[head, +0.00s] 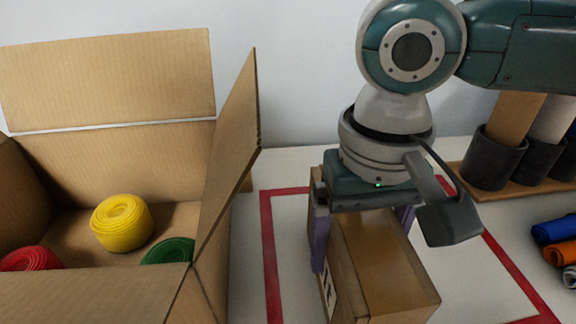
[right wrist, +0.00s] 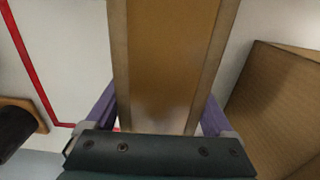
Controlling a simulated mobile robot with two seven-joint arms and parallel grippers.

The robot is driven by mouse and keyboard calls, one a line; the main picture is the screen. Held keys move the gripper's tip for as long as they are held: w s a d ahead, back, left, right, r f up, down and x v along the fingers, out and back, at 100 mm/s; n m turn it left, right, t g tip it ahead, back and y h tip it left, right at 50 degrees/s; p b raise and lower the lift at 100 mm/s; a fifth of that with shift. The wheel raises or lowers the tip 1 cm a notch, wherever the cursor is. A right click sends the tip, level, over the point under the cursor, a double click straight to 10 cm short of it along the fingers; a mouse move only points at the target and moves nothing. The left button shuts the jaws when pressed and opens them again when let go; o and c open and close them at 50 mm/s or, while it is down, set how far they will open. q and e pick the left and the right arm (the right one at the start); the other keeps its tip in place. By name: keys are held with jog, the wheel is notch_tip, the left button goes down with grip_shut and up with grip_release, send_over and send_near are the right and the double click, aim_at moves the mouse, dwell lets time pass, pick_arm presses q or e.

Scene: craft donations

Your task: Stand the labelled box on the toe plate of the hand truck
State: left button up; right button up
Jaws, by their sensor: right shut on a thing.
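The labelled box (head: 388,268) is a tall brown carton with a tan tape-like band along it and a white label with dark marks (head: 329,292) on its left side. My right gripper (head: 362,238) points down from above, its purple fingers shut on the box's two sides. The right wrist view also shows the box (right wrist: 165,60) between the fingers (right wrist: 158,112). The box's lower part is cut off by the picture edge, so I cannot tell whether it touches the table. The hand truck and its toe plate are not in view. My left gripper is not in view.
A large open carton (head: 110,85) at left holds yellow (head: 122,222), red (head: 28,259) and green (head: 170,251) rolls; its right flap stands near my gripper. Red tape (head: 270,255) outlines a mostly bare white area. Black cups (head: 493,160) and coloured rolls (head: 556,229) are at right.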

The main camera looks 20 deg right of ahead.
jog(key=shift+f, duration=0.15)
jog(key=o, duration=1.4)
jog(key=shift+o, duration=0.6)
